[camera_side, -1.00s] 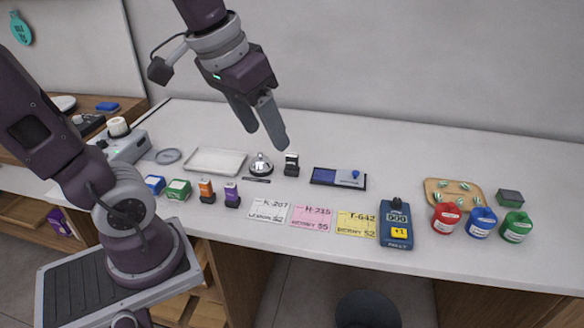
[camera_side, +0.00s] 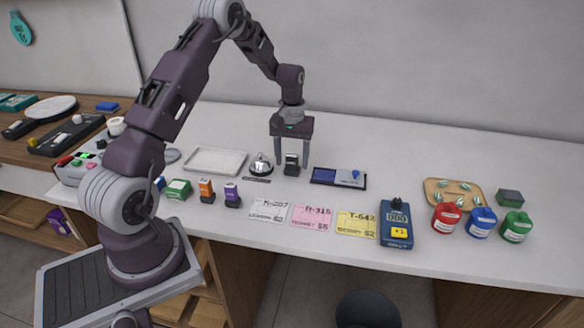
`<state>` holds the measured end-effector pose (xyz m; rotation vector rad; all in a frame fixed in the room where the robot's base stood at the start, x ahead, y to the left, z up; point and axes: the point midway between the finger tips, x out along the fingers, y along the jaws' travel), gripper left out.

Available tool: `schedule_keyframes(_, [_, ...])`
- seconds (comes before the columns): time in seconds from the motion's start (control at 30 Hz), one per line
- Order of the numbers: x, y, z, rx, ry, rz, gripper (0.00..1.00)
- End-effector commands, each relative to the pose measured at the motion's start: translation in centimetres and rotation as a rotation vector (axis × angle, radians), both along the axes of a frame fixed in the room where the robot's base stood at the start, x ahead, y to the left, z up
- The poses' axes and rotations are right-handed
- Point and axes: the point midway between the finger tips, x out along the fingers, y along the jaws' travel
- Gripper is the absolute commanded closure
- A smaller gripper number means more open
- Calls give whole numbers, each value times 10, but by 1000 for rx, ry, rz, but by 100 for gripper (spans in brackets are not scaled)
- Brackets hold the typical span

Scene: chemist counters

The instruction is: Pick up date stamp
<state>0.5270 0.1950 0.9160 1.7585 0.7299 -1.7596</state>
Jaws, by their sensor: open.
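A small black stamp (camera_side: 291,168) with a pale front, which looks like the date stamp, stands upright on the white counter, just right of a silver bell. My gripper (camera_side: 292,160) is open and points straight down over it. One finger is on each side of the stamp, with visible gaps. The stamp's top is level with the lower part of the fingers. Whether the fingers line up with it in depth is hard to tell.
The silver bell (camera_side: 260,165) stands close to my left finger. A blue-black stamp pad (camera_side: 338,177) lies to the right. A white tray (camera_side: 216,161) is left of the bell. The counter behind is clear.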

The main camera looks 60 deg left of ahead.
Motion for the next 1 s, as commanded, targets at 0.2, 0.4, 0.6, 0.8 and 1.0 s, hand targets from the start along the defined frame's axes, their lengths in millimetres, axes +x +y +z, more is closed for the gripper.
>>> schedule_keyframes(0.2, [0,0,-4,1,-1,0,42])
schedule_keyframes(0.4, [0,0,-4,1,-1,-1,73])
schedule_keyframes(0.6, [0,0,-4,1,-1,-1,100])
schedule_keyframes(0.8, [0,0,-3,1,-1,-1,100])
schedule_keyframes(1.0, [1,0,34,4,-5,-2,100])
